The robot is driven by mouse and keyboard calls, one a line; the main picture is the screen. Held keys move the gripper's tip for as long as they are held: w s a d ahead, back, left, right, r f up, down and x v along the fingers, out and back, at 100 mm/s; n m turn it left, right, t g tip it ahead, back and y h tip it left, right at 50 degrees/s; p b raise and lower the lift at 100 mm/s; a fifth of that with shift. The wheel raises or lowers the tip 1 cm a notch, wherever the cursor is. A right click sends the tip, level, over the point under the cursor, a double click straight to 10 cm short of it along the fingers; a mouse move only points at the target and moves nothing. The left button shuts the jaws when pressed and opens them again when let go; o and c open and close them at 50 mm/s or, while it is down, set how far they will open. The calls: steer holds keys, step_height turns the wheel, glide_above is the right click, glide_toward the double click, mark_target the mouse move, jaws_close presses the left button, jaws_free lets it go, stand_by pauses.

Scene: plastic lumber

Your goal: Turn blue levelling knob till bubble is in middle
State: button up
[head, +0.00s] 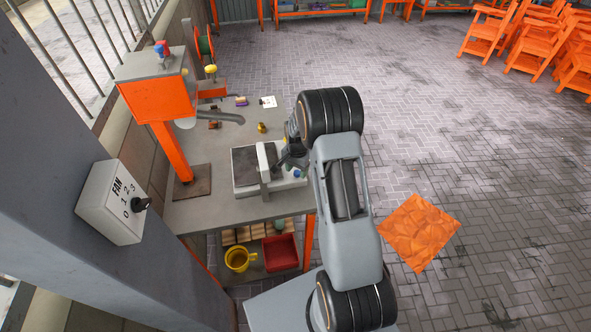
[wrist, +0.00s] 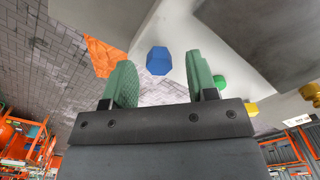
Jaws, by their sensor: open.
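The blue knob (wrist: 158,61) is a small faceted block on the pale edge of a device in the wrist view. My gripper (wrist: 160,77) is open, with its two green pads standing apart to the left and right of the knob in the picture. I cannot tell how deep the knob sits between them, and no contact shows. In the head view my gripper (head: 290,163) is at the right side of the grey-and-white device (head: 245,170) on the bench. I see no bubble in either view.
A green knob (wrist: 219,82) and a yellow knob (wrist: 250,109) lie beyond my right pad in the wrist view. The grey bench (head: 205,215) also carries an orange machine (head: 160,100) and small loose parts. An orange floor patch (head: 418,233) lies right of my arm.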

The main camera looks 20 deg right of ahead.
steer(key=shift+f, duration=0.4)
